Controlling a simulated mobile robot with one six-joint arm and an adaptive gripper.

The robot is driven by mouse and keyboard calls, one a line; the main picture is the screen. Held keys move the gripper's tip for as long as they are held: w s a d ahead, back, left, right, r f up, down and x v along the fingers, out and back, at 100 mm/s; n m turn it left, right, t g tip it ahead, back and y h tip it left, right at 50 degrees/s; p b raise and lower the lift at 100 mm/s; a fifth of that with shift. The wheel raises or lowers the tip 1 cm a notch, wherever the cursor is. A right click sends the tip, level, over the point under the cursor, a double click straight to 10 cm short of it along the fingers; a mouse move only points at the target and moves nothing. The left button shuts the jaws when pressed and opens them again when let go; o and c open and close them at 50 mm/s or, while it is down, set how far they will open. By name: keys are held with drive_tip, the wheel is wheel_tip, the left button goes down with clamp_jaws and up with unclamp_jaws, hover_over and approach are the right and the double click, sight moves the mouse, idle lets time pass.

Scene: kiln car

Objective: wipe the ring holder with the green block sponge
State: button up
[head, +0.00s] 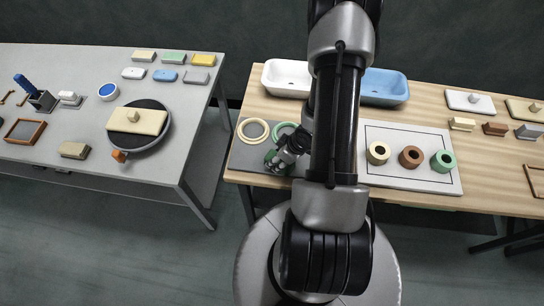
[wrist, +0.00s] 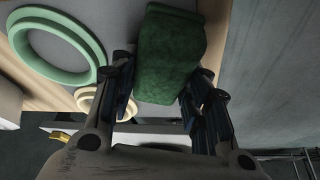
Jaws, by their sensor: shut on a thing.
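My gripper (head: 283,158) is low over the near left part of the wooden table in the head view. In the wrist view my gripper (wrist: 160,85) is shut on the green block sponge (wrist: 172,45), a dark green block between the fingers. The sponge (head: 271,156) is partly hidden in the head view. A grey board (head: 243,158) carries a cream ring (head: 241,134) and a green ring (head: 276,132); I take it for the ring holder. In the wrist view the green ring (wrist: 92,74) lies left of the sponge. I cannot tell whether the sponge touches the board.
A white basin (head: 283,78) and a blue basin (head: 386,88) stand behind. My arm hides the table's middle. A white board (head: 405,134) with cream, brown and green holed cylinders lies to the right. A grey table (head: 200,120) stands left across a gap.

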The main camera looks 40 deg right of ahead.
drive_tip(key=shift+s+d+p, duration=0.35)
drive_tip(key=shift+s+d, duration=0.6)
drive_tip(key=shift+s, duration=0.05)
drive_tip(key=shift+s+d+p, duration=1.3)
drive_tip(key=shift+s+d, duration=0.7)
drive_tip(key=shift+s, duration=0.1)
drive_tip(key=shift+r, duration=0.1)
wheel_tip(320, 180, up, 7)
drive_tip(key=p, duration=0.6)
drive_tip(key=shift+p, duration=0.4)
drive_tip(key=shift+f, duration=0.25)
